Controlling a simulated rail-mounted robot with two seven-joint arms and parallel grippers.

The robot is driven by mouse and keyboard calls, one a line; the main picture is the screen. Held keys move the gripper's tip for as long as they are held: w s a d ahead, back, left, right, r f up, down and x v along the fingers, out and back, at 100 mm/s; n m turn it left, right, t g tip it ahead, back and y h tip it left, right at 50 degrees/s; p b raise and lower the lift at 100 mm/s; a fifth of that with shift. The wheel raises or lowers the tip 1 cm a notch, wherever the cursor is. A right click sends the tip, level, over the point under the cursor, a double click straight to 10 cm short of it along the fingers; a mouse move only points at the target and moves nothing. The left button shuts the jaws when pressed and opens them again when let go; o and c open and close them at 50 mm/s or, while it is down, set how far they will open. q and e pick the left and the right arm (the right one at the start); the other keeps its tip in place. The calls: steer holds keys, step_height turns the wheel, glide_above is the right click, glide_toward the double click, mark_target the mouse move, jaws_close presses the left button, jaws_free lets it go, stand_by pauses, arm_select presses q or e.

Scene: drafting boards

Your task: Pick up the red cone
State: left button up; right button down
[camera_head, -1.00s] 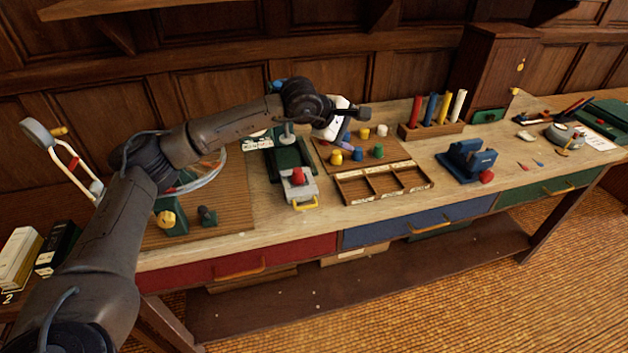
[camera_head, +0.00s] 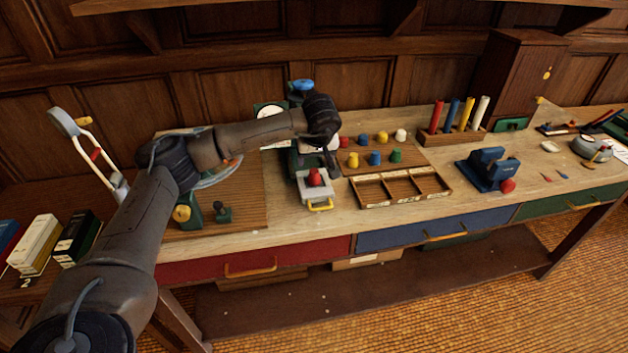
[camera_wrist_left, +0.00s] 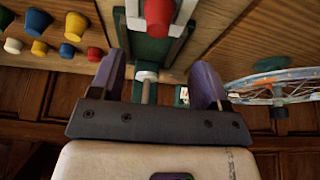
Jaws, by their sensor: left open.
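The red cone (camera_head: 315,177) sits on a pale grey slide (camera_head: 316,190) with a yellow handle, at the front of a green device on the bench. In the left wrist view the red cone (camera_wrist_left: 158,14) is at the top edge, partly cut off, on the grey slide. My right gripper is not in view.
A wooden board with yellow, blue, green and white cones (camera_head: 375,158) is right of the gripper. A divided wooden tray (camera_head: 403,201) lies in front. A blue device (camera_head: 489,168) and a rack of coloured sticks (camera_head: 448,137) stand farther right. A wheel (camera_wrist_left: 275,90) shows in the wrist view.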

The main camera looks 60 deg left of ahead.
mark_target(314, 171)
arm_select(q)
steer(key=x, duration=0.3)
steer(key=shift+f, duration=0.1)
steer(key=shift+d+b+x, duration=0.15)
steer(key=shift+b+x, duration=0.45)
steer(key=shift+x, duration=0.5)
steer(key=shift+d+b+x, duration=0.15)
steer(key=shift+b+x, duration=0.45)
steer(key=shift+x, duration=0.55)
steer(key=shift+w+a+f, duration=0.15)
steer(key=shift+a+f, duration=0.05)
steer(key=shift+f, duration=0.25)
steer(key=c, duration=1)
